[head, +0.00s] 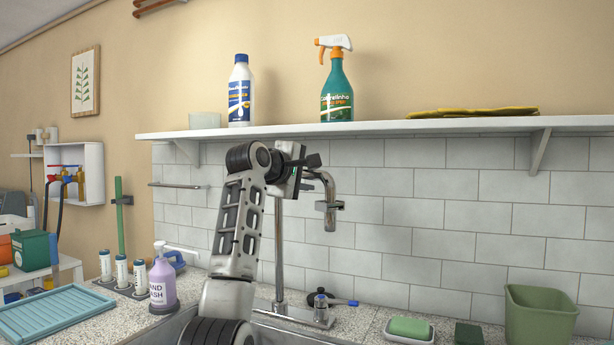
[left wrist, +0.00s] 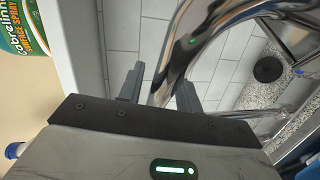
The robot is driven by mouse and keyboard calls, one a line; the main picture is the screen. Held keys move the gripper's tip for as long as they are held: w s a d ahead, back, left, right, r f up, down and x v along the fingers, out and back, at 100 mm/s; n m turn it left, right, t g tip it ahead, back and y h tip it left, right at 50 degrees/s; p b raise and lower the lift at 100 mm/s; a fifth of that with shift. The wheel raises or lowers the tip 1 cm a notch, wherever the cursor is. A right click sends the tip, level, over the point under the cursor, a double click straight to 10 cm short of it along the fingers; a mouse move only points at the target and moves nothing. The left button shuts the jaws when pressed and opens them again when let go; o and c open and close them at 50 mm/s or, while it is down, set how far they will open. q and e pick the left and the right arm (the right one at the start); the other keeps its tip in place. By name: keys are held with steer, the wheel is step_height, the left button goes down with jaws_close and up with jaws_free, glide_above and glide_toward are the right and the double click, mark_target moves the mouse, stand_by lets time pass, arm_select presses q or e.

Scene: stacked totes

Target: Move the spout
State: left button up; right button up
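The chrome faucet spout (head: 331,192) stands over the sink, in front of the white tiles. It curves over to the right and its outlet hangs down. Its upright pipe (head: 279,250) rises behind my arm. My left gripper (head: 312,172) is at the top of the spout, just below the shelf. In the left wrist view the shiny spout (left wrist: 196,48) runs between the two grey fingers of the left gripper (left wrist: 160,78). The fingers are apart, one on each side of it. Whether either finger touches it I cannot tell. My right gripper is in neither view.
A white shelf (head: 380,130) above the gripper carries a white bottle (head: 240,95), a green spray bottle (head: 337,95) and yellow cloths (head: 470,113). A purple hand wash bottle (head: 163,283), a green sponge (head: 410,328) and a green bin (head: 540,315) stand on the counter.

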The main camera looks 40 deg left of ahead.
arm_select(q)
jaws_close()
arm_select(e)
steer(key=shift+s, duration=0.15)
